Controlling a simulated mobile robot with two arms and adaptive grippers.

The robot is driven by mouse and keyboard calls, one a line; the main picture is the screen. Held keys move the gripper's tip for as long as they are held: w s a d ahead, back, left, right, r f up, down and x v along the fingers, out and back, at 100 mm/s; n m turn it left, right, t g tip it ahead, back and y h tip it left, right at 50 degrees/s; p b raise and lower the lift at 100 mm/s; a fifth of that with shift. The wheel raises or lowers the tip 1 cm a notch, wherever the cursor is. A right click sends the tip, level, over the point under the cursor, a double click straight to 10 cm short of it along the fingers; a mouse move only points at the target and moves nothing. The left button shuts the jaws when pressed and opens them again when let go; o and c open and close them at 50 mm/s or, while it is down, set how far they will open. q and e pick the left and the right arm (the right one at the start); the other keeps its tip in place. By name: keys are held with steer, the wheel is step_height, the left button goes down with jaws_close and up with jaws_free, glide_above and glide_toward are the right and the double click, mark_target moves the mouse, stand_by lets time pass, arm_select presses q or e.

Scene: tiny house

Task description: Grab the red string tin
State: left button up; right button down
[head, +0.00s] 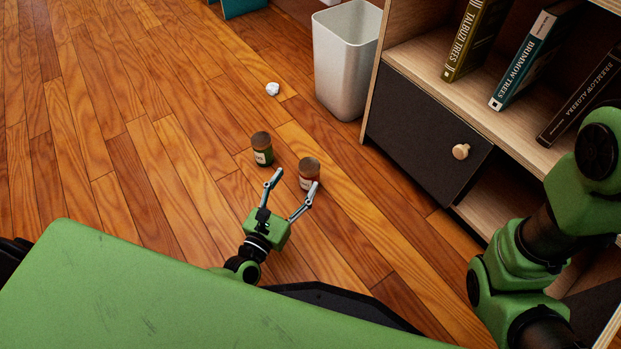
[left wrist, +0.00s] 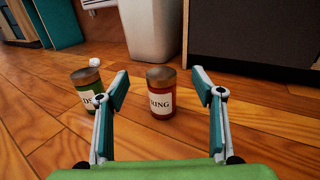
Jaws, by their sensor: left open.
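The red string tin (head: 308,175) stands upright on the wooden floor. In the left wrist view the red tin (left wrist: 160,95) has a brown lid and a white label reading "RING", and it lies between and beyond the finger lines. My left gripper (head: 291,194) is open and empty; in the left wrist view its fingers (left wrist: 160,91) spread on either side of the red tin, not gripping it. A green tin (head: 262,149) with a brown lid stands to the left; it shows in the left wrist view (left wrist: 87,92), partly behind the left finger. My right gripper is not visible.
A grey bin (head: 342,70) stands beyond the tins, beside a shelf unit (head: 425,115) with a dark door, round knob and books. A crumpled white ball (head: 272,89) lies on the floor. Open floor extends to the left.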

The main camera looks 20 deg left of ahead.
arm_select(q)
steer(key=b, duration=0.5)
glide_toward(305, 183)
steer(key=w, duration=0.4)
steer(key=shift+d+r, duration=0.1)
steer(key=shift+d, duration=0.2)
steer(key=shift+w+f+b, duration=0.1)
steer(key=shift+f+b, duration=0.25)
steer(key=shift+w+d+r, duration=0.1)
steer(key=shift+w+r, duration=0.15)
steer(key=shift+w, duration=0.2)
steer(key=w+b, duration=0.1)
steer(key=w, duration=0.2)
steer(key=w+b, duration=0.1)
steer(key=w, duration=0.1)
steer(key=shift+w+d+b, duration=0.3)
steer(key=shift+d+b, duration=0.05)
steer(key=shift+d, duration=0.05)
steer(key=shift+w, duration=0.35)
steer(key=shift+r, duration=0.1)
steer(key=c, duration=1.4)
